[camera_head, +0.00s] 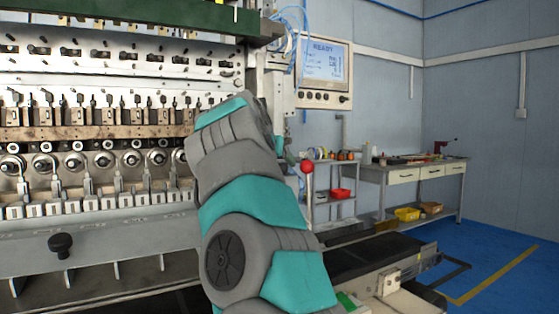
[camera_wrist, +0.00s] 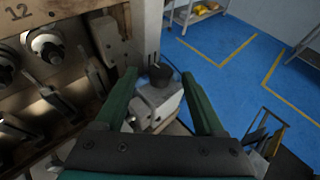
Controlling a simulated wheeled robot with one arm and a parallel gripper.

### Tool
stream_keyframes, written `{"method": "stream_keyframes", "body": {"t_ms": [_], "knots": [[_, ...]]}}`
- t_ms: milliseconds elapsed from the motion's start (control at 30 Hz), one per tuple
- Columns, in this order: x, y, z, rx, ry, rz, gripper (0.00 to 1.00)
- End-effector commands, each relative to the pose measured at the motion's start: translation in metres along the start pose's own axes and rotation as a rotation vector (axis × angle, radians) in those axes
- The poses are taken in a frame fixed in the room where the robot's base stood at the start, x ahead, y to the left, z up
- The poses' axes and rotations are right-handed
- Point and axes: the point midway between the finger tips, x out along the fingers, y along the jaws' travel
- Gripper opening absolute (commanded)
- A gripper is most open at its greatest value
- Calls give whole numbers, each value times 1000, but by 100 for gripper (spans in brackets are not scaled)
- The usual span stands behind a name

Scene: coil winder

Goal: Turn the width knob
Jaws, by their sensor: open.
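In the wrist view a dark round knob (camera_wrist: 163,74) sits on top of a light metal block (camera_wrist: 158,103) at the machine's end. I cannot read any label on it. My gripper (camera_wrist: 158,76) is open, with one green finger on each side of the knob in the picture. A gap shows between the knob and each finger; I cannot tell whether the fingertips reach down to its depth. In the head view my arm hides the gripper and this knob. Another black knob (camera_head: 61,245) is on the machine's front rail at the left.
The coil winder (camera_head: 90,120) fills the left, with rows of spindles and wooden bars close to my left finger. A screen reading READY (camera_head: 325,62) hangs at its end. A red ball-topped lever (camera_head: 307,167) stands right of my arm. Blue floor (camera_head: 500,260) is open at right.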

Motion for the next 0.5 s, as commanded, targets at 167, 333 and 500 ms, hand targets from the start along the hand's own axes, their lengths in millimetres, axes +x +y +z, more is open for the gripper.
{"method": "stream_keyframes", "body": {"t_ms": [167,333,500], "knots": [[17,-1,2,3,0,-1,71],[20,-1,1,3,-2,1,71],[20,-1,1,3,-1,0,62]]}}
